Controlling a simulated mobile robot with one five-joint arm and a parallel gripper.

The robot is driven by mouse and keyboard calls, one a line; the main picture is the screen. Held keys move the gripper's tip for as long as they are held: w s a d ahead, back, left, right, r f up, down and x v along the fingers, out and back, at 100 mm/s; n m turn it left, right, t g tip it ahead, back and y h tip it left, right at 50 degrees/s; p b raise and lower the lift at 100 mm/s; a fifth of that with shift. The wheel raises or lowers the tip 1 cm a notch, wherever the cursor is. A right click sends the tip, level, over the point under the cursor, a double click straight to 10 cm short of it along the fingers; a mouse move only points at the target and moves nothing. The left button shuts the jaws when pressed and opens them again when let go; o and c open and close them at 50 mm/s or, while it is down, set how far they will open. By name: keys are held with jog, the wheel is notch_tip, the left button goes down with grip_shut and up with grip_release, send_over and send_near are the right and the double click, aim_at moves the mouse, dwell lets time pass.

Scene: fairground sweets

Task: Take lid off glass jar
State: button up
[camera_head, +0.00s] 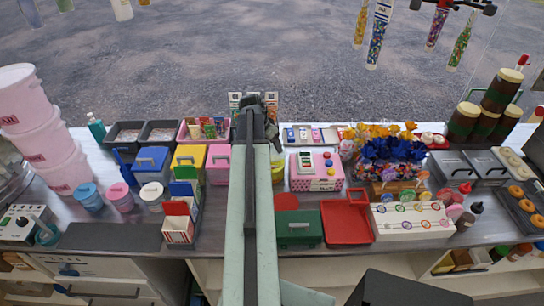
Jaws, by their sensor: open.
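My arm reaches straight up the middle of the picture, and my gripper (257,103) is at its far end, over the back part of the counter. It looks dark and small here, open, with nothing visible between its jaws. Three small jars stand in a row at the left front: a blue-lidded jar (90,201), a pink-lidded jar (121,201) and a white-lidded jar (153,200). All three have their lids on. I cannot tell which is the glass jar. My gripper is well to the right of and behind them, touching none.
Pink tubs (45,145) are stacked at the far left. A dark mat (110,237) lies in front of the jars. A red tray (346,224) lies right of my arm, which hides the counter's middle.

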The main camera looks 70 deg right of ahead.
jog(key=shift+d+f, duration=0.1)
jog(key=shift+f, duration=0.25)
grip_shut()
jog(key=shift+r, duration=0.15)
